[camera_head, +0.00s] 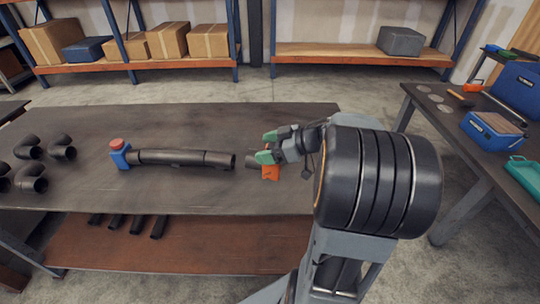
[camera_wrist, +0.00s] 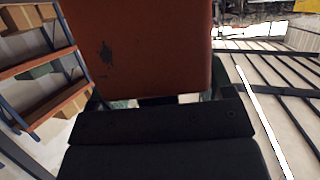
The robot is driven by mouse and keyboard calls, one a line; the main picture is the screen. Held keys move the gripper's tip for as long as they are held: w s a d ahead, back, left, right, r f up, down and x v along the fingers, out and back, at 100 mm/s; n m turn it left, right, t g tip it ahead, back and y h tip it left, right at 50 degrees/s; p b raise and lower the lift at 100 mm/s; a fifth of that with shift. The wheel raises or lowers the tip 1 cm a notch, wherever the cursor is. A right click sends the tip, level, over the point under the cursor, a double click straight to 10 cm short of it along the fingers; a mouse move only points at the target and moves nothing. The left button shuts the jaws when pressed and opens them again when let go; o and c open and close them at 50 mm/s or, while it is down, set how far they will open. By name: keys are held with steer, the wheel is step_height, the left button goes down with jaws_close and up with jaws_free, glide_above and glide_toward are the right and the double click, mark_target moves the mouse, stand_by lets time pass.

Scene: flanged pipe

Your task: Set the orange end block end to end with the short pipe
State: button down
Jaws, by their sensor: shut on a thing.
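My gripper (camera_head: 268,147), with green fingertips, is shut on the orange end block (camera_head: 270,173) above the right part of the table. In the wrist view the orange end block (camera_wrist: 140,48) fills the upper middle, with a dark scuff on its face. A short black stub (camera_head: 251,161) shows at the block's left side. The black pipe run (camera_head: 170,157) lies left of it, with a seam near its right part; that right section (camera_head: 219,160) looks like the short pipe. A small gap shows between its open right end and the stub. My gripper hides part of the block.
A blue fitting with a red top (camera_head: 120,153) stands at the run's left end. Several black elbows (camera_head: 31,147) lie at the table's left. Several short black pipes (camera_head: 138,225) lie on the lower shelf (camera_head: 200,260). A side bench (camera_head: 440,130) with toolboxes stands at right.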

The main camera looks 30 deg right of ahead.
steer(key=shift+w+d+f+b, duration=0.15)
steer(key=shift+w+d+f, duration=0.2)
steer(key=shift+w+f, duration=1.35)
steer(key=shift+w+d+f+b, duration=0.15)
steer(key=shift+w+d+f, duration=0.25)
steer(key=shift+w+f, duration=1.35)
steer(key=shift+w+d+f+b, duration=0.15)
steer(key=shift+w+d+f, duration=0.2)
steer(key=shift+w+f, duration=1.35)
steer(key=shift+s+f, duration=0.35)
jaws_free()
steer(key=shift+f, duration=0.2)
steer(key=shift+s, duration=0.1)
